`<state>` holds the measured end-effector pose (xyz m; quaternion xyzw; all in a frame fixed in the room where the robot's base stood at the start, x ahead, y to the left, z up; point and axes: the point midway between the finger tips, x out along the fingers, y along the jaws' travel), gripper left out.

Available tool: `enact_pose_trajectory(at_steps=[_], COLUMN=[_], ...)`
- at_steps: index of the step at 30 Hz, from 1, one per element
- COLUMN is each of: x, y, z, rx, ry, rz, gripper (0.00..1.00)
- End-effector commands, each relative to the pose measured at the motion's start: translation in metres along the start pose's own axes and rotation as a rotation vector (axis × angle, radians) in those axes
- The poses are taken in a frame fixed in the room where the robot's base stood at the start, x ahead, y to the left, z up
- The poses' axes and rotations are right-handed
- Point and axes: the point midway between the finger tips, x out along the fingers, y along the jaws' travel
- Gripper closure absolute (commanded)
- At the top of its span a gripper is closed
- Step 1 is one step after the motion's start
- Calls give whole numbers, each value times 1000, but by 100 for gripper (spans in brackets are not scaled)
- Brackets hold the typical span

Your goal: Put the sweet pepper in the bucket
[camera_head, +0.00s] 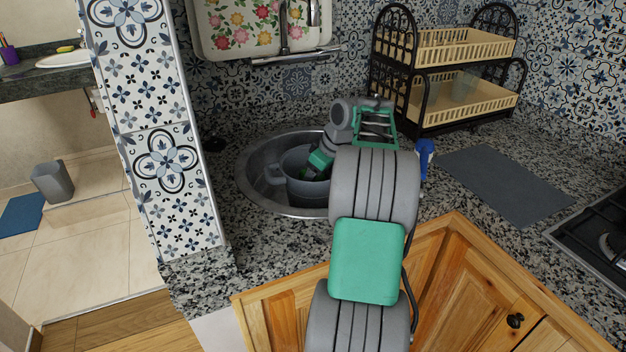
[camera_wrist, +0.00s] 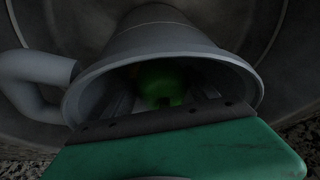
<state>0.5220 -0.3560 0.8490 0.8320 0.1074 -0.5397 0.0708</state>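A grey bucket (camera_head: 298,187) with a side handle stands in the round metal sink. It also shows in the wrist view (camera_wrist: 160,45), its mouth facing my gripper. My gripper (camera_head: 308,174) points down into the bucket's mouth. The green sweet pepper (camera_wrist: 163,83) shows inside the bucket's rim in the wrist view, dim and in shadow, between my finger areas. A small bit of dark green shows near my fingertips in the head view. The fingers look apart, but their tips are dark and partly hidden, so I cannot tell whether they touch the pepper.
The round sink (camera_head: 253,190) is set in a speckled granite counter. A two-tier black rack (camera_head: 465,50) stands behind on the right, with a blue bottle (camera_head: 425,158) near it. A dark mat (camera_head: 505,185) and a stove (camera_head: 597,235) lie right.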

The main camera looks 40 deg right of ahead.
Motion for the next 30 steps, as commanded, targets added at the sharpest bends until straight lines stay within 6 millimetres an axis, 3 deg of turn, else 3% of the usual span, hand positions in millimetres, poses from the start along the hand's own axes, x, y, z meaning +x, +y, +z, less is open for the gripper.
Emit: enact_pose_trajectory(at_steps=[6, 17, 20, 30], x=[0, -6, -23, -108], y=[0, 0, 1, 1], z=[-1, -2, -3, -3], rx=[-1, -1, -1, -1], ry=[0, 1, 1, 0], rz=[0, 1, 3, 2], gripper=[16, 16, 16, 16])
